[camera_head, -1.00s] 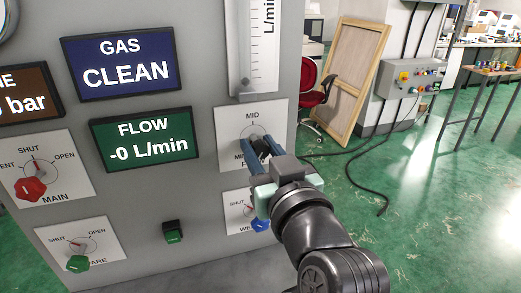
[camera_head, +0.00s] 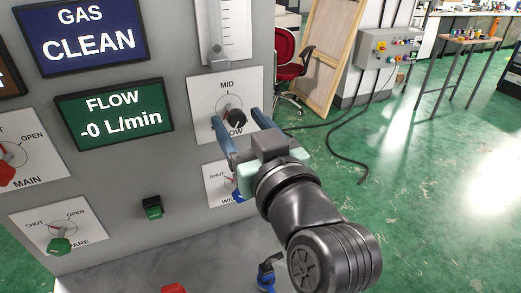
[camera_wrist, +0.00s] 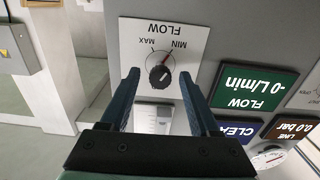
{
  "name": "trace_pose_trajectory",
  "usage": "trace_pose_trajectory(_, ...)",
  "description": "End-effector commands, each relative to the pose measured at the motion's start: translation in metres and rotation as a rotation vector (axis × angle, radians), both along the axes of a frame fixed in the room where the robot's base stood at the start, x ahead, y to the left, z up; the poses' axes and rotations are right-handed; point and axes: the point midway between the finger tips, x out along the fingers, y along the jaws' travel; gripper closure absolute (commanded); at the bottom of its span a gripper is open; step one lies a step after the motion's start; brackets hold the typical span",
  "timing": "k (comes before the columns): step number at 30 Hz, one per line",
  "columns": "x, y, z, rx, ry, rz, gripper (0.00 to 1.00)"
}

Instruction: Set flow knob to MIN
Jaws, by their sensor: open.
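The flow knob (camera_head: 236,117) is a dark round knob on a white plate marked MID and FLOW in the head view. In the wrist view the plate is upside down, and the knob (camera_wrist: 160,75) has a red pointer turned toward the MIN label (camera_wrist: 180,45). My gripper (camera_head: 237,120) is open, its two blue fingers on either side of the knob's line and apart from it. In the wrist view my gripper (camera_wrist: 158,77) frames the knob with clear gaps. The flow display (camera_head: 112,113) reads -0 L/min. The left finger partly hides the plate's lower labels in the head view.
A smaller plate with a blue knob (camera_head: 237,194) lies just below, partly behind my gripper. The red MAIN knob (camera_head: 6,172), green SPARE knob (camera_head: 59,246) and a green button (camera_head: 153,207) are to the left. Open floor lies right of the panel.

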Motion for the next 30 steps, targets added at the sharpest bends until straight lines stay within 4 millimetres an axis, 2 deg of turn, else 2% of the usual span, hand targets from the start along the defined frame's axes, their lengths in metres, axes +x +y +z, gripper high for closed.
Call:
trace_pose_trajectory(11,-0.085,-0.028,0.0,0.0,0.004,-0.003,0.37)
trace_pose_trajectory(21,-0.101,-0.033,0.002,-0.001,0.005,0.001,0.37)
trace_pose_trajectory(30,-0.105,-0.034,-0.001,-0.002,0.002,0.0,0.37)
